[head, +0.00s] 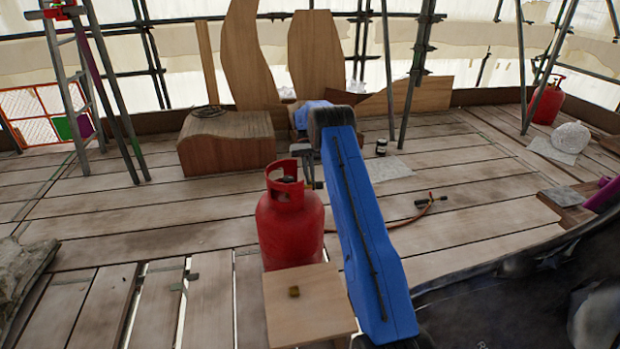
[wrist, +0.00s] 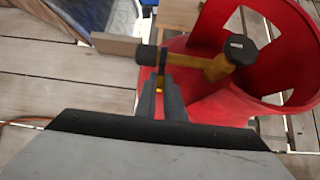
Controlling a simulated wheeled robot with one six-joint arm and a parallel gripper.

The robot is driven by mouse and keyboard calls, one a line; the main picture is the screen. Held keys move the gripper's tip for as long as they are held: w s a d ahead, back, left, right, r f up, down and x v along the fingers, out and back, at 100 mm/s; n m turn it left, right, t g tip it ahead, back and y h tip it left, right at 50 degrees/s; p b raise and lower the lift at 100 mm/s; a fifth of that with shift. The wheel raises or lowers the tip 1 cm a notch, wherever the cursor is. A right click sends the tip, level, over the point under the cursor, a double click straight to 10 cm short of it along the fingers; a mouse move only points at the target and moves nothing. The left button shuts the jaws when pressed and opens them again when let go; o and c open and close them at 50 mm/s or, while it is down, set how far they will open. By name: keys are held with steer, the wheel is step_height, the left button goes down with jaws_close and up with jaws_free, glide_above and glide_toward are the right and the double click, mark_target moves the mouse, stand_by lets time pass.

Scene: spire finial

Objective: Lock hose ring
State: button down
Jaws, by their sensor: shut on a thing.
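A red gas cylinder (head: 290,222) stands upright on the deck, and its cut-out collar fills the right of the wrist view (wrist: 275,20). A brass valve (wrist: 213,67) with a black knob (wrist: 240,48) sits inside the collar. A black round end (wrist: 148,55) is at the valve's left side. My gripper (wrist: 162,86) is shut on a small dark and brass-coloured piece at this left end, probably the ring; the fingers hide part of it. In the head view my arm and the collar partly hide this spot. An orange hose (head: 405,219) with a black and red end (head: 430,200) lies on the deck.
A wooden stand (head: 310,310) with a small brass block is in front of the cylinder. A wooden box (head: 225,142) and tall boards (head: 315,52) stand behind. A small dark jar (head: 381,147) stands on the deck. A second red cylinder (head: 547,100) is far right. Planks at left are mostly clear.

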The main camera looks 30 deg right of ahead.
steer(key=c, duration=1.8)
jaws_free()
steer(key=shift+c, duration=0.2)
step_height(320, 180, up, 10)
